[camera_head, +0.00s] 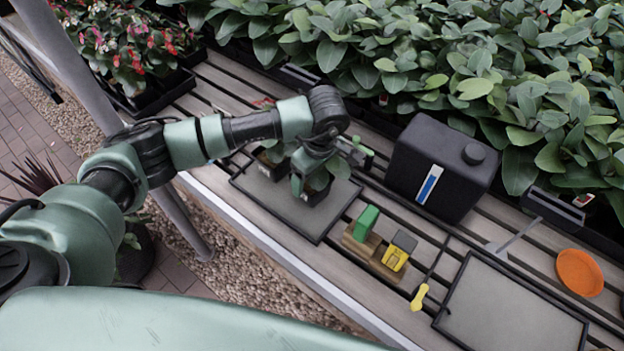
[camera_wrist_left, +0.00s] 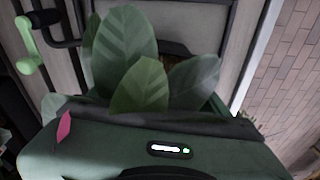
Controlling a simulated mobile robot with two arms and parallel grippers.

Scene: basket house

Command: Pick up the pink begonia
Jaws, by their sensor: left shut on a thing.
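My left gripper (camera_head: 308,176) reaches down over a grey tray (camera_head: 300,218) on the slatted bench, shut on a small leafy plant in a black pot (camera_head: 316,194). In the left wrist view, broad green leaves (camera_wrist_left: 140,72) rise just beyond the gripper body, and a small pink piece (camera_wrist_left: 63,127) shows at its left edge. I cannot tell whether this is a petal. The fingertips are hidden. Another black pot (camera_head: 268,165) with leaves stands just left of the gripper. My right gripper is not in view.
A black canister (camera_head: 441,165) stands right of the tray. Green and yellow blocks (camera_head: 378,246), a yellow-handled tool (camera_head: 419,297), an empty grey tray (camera_head: 505,312) and an orange dish (camera_head: 579,272) lie nearby. Red-flowered plants (camera_head: 130,55) are at upper left; dense foliage lines the back.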

